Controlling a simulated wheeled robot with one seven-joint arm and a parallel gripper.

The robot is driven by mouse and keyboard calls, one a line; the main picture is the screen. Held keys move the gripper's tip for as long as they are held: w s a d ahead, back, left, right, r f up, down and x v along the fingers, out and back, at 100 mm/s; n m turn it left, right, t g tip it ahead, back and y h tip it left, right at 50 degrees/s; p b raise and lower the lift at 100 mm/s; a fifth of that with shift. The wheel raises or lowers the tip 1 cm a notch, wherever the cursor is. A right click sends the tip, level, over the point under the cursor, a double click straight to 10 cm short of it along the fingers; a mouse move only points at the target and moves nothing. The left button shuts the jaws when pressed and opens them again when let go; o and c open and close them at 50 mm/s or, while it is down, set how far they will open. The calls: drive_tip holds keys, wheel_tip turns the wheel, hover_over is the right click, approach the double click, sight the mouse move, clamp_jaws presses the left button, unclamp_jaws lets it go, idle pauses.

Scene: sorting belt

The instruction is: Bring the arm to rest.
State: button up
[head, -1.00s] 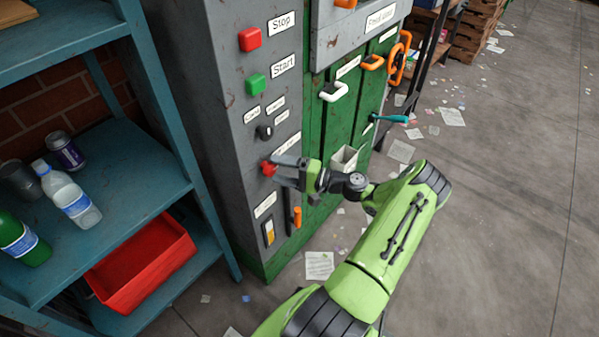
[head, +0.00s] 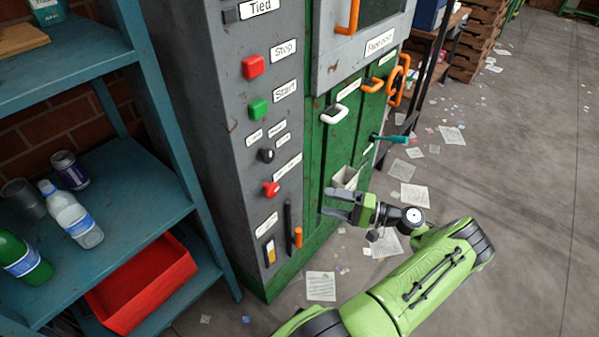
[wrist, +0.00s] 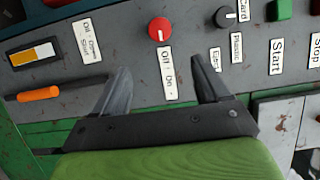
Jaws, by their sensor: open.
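My gripper (head: 340,204) is open and empty in the head view, held in front of the green lower part of the machine, to the right of the grey control panel (head: 226,130). In the wrist view its two grey fingers (wrist: 160,92) are spread apart, with the panel behind them. The red knob (wrist: 159,29) labelled Off/On shows beyond the fingers. It also shows in the head view (head: 271,189), left of my gripper and apart from it. My green arm reaches in from the lower right.
The panel carries a red Stop button (head: 253,67), a green Start button (head: 259,109), a black knob (head: 266,155) and an orange-tipped lever (head: 298,237). Blue shelves (head: 120,185) with bottles and a red bin (head: 143,284) stand left. Open floor with scattered papers lies right.

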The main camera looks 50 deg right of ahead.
drive_tip(key=w+a+r+n+g+h+p, duration=0.1)
drive_tip(key=w+a+r+n+g+p, duration=0.3)
drive_tip(key=a+r+g, duration=0.45)
drive_tip(key=w+a+r+n+g+p, duration=0.2)
drive_tip(key=w+a+r+n+g, duration=0.45)
drive_tip(key=a, duration=0.65)
drive_tip(key=s+a+r+t+h+p, duration=0.15)
drive_tip(key=s+a+r+h, duration=0.35)
drive_tip(key=a+r, duration=0.5)
drive_tip(key=s+a+r+n+t+h+p, duration=0.1)
drive_tip(key=s+a+r+n+t+p, duration=0.1)
drive_tip(key=s+r, duration=0.5)
drive_tip(key=s+n+p, duration=0.1)
drive_tip(key=s, duration=0.3)
drive_tip(key=shift+s+r+t, duration=0.15)
drive_tip(key=shift+r+t, duration=0.1)
drive_tip(key=shift+t, duration=0.1)
drive_tip(key=shift+a, duration=0.1)
drive_tip(key=shift+c, duration=0.4)
